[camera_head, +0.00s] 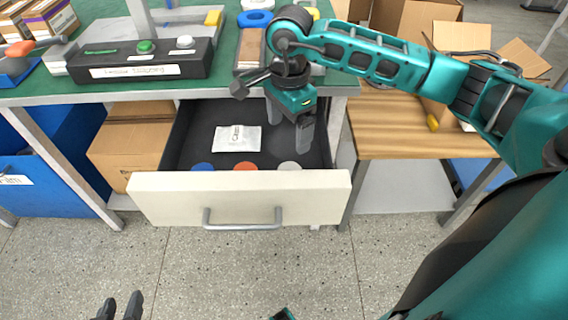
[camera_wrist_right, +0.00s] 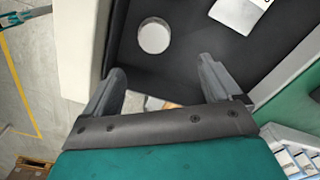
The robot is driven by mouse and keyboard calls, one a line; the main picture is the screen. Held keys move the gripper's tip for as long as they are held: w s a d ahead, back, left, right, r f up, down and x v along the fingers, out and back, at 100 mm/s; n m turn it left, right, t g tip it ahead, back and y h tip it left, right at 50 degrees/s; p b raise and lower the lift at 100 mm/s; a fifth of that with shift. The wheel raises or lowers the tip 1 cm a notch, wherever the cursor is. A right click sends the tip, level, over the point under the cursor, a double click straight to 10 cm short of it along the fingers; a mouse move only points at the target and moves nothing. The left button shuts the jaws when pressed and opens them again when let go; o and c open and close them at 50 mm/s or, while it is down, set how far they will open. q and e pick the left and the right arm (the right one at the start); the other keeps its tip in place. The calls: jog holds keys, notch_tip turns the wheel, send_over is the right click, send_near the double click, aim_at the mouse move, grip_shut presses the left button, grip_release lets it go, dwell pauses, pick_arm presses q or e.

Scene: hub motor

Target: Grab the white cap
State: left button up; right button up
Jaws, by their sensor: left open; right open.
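The white cap (camera_head: 289,165) lies in the open dark drawer near its front wall, at the right end of a row with a red-orange cap (camera_head: 246,166) and a blue cap (camera_head: 203,167). In the right wrist view the white cap (camera_wrist_right: 154,36) lies on the drawer floor, beyond and between the fingertips. My right gripper (camera_head: 306,140) points down over the right side of the drawer, behind the cap. It also shows in the right wrist view (camera_wrist_right: 160,68), open and empty. My left gripper (camera_head: 121,306) is open and empty at the bottom left, over the floor.
A white packet (camera_head: 237,138) lies in the drawer, and it shows in the wrist view (camera_wrist_right: 240,12). The drawer's pale front (camera_head: 170,205) and side walls bound the space. The green tabletop (camera_head: 235,75) overhangs behind; a wooden table (camera_head: 400,130) stands right.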

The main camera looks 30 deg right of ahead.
send_over(291, 165)
jog(key=f, duration=0.3)
jog(key=a+f, duration=0.1)
jog(key=f, duration=0.1)
jog(key=shift+s+b, duration=0.2)
jog(key=shift+b, duration=0.2)
jog(key=f, duration=0.4)
jog(key=f+b, duration=0.1)
jog(key=f, duration=0.1)
jog(key=shift+s+d, duration=0.15)
jog(key=shift+s, duration=0.25)
jog(key=shift+f, duration=0.2)
pick_arm(q)
jog(key=shift+s+d+f, duration=0.1)
jog(key=shift+f, duration=0.5)
jog(key=shift+s+d+f, duration=0.1)
jog(key=shift+f, duration=0.5)
pick_arm(e)
jog(key=c, duration=0.6)
jog(key=shift+r, duration=0.1)
jog(key=c, duration=0.5)
pick_arm(q)
jog(key=shift+s+a+f, duration=0.1)
jog(key=shift+s+a, duration=0.05)
jog(key=shift+a, duration=0.05)
pick_arm(e)
jog(key=shift+w+r, duration=0.1)
